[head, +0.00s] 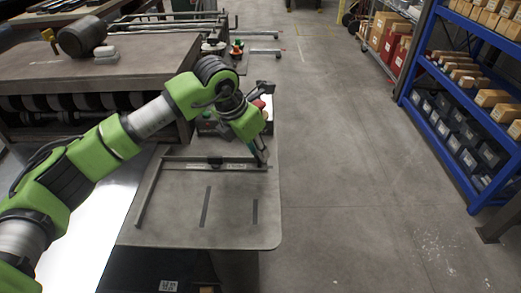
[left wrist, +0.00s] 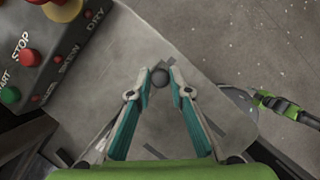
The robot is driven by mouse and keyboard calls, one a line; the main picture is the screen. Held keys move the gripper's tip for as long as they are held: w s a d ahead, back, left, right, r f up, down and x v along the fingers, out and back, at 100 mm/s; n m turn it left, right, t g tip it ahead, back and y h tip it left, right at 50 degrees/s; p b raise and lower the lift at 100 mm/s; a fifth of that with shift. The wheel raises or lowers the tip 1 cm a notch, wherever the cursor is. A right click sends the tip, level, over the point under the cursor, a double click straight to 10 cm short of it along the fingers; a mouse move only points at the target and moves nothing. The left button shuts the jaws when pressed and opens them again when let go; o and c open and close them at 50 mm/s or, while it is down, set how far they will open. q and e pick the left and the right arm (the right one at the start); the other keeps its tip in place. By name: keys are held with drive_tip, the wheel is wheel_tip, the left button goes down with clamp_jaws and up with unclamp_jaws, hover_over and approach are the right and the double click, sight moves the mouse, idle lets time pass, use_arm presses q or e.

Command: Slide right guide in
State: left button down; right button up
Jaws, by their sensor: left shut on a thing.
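My left gripper (head: 262,157) reaches down at the right end of a thin rail (head: 225,168) that runs across the grey table (head: 180,230). In the left wrist view its two teal fingers (left wrist: 160,77) are closed on a small round dark knob (left wrist: 160,78), one fingertip on each side. The knob appears to be the handle of the right guide, but the guide under it is hidden. A second thin bar (head: 148,190) runs along the table's left side toward the front. My right gripper is in neither view.
A control box (left wrist: 35,50) with a red STOP button and a green button stands beside the gripper. Dark strips (head: 205,207) mark the bare table front. Blue shelving (head: 440,130) stands at right beyond clear floor (head: 335,200). A workbench (head: 140,65) is behind.

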sight(243, 167)
use_arm(q)
drive_tip(key=a, duration=0.3)
drive_tip(key=shift+w+a+f+b, duration=0.1)
drive_tip(key=shift+a+b, duration=0.1)
drive_tip(key=shift+b, duration=0.15)
drive_tip(key=shift+a, duration=0.3)
drive_tip(key=c, duration=1.9)
unclamp_jaws()
drive_tip(key=shift+a, duration=0.15)
drive_tip(key=shift+r, duration=0.55)
drive_tip(key=v, duration=1.1)
drive_tip(key=shift+s, duration=0.2)
